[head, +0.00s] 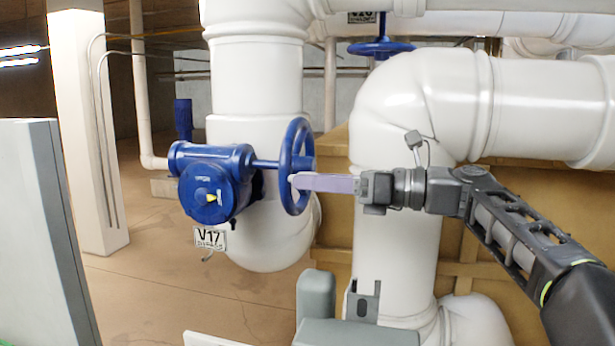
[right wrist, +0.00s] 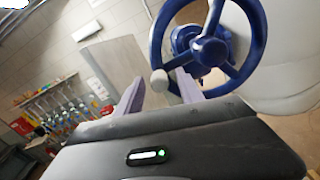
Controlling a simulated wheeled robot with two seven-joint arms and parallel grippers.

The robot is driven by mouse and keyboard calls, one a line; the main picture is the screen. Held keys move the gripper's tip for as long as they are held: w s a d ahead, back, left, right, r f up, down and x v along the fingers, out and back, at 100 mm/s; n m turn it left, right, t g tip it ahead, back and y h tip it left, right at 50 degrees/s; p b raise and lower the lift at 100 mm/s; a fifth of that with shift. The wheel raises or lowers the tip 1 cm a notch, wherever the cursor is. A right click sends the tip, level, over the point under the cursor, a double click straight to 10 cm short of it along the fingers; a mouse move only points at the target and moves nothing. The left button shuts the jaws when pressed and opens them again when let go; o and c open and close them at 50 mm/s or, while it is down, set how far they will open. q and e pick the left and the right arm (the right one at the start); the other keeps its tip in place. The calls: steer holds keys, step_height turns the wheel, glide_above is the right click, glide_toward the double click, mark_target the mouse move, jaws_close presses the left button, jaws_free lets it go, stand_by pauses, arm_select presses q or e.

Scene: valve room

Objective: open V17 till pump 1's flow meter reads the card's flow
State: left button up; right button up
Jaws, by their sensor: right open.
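My right gripper (head: 298,182) reaches in from the right to the wheel rim. In the wrist view its open fingers (right wrist: 160,90) appear on either side of the knob; contact cannot be told. No flow meter or card is readable.
Another blue handwheel (head: 381,48) sits higher up at the back. A thick white elbow pipe (head: 420,100) stands close behind my right gripper. A grey panel (head: 35,230) is at the left. Floor (head: 150,290) shows clear left of the valve.

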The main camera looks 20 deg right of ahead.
steer(key=shift+w+a, duration=0.4)
steer(key=shift+a, duration=0.2)
jaws_close()
stand_by(1.1)
